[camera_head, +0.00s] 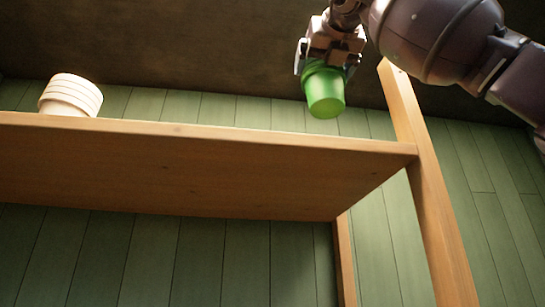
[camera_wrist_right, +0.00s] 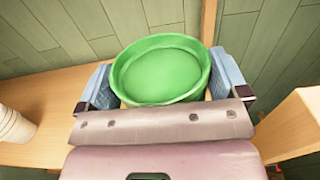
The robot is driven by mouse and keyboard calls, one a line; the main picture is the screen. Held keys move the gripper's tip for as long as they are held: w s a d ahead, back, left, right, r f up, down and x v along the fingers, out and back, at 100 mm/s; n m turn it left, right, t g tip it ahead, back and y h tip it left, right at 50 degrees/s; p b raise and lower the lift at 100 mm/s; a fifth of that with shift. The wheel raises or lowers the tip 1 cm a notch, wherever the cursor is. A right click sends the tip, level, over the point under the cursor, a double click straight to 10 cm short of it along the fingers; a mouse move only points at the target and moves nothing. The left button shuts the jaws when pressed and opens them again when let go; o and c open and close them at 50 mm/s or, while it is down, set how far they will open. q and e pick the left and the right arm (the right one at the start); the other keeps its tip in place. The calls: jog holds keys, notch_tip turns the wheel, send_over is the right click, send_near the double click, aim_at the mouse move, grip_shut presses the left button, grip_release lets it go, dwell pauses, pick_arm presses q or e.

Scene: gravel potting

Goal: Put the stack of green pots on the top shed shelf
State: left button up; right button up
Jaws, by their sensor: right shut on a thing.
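The stack of green pots (camera_head: 325,92) hangs from my right gripper (camera_head: 330,62) above the right part of the wooden top shelf (camera_head: 200,165). It is upright or slightly tilted in the head view, and its base is apart from the shelf board there. In the right wrist view the green pots (camera_wrist_right: 160,72) sit between the two blue-grey fingers of my right gripper (camera_wrist_right: 163,88), which is shut on them. How many pots are nested cannot be told. My left gripper is in neither view.
A stack of cream pots (camera_head: 70,95) stands on the shelf at the left, and its edge shows in the right wrist view (camera_wrist_right: 15,128). A wooden post (camera_head: 430,185) rises at the shelf's right end. The shelf between the cream pots and the post looks clear.

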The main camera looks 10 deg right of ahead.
jog(key=b, duration=0.1)
send_over(329, 106)
notch_tip(329, 106, down, 5)
jog(key=shift+w+d, duration=0.1)
jog(key=shift+d, duration=0.05)
jog(key=shift+f, duration=0.5)
jog(key=shift+f+b, duration=0.4)
jog(key=shift+f, duration=1.6)
jog(key=shift+f, duration=0.1)
jog(key=shift+f, duration=0.1)
jog(key=o, duration=1)
jog(key=shift+o, duration=0.2)
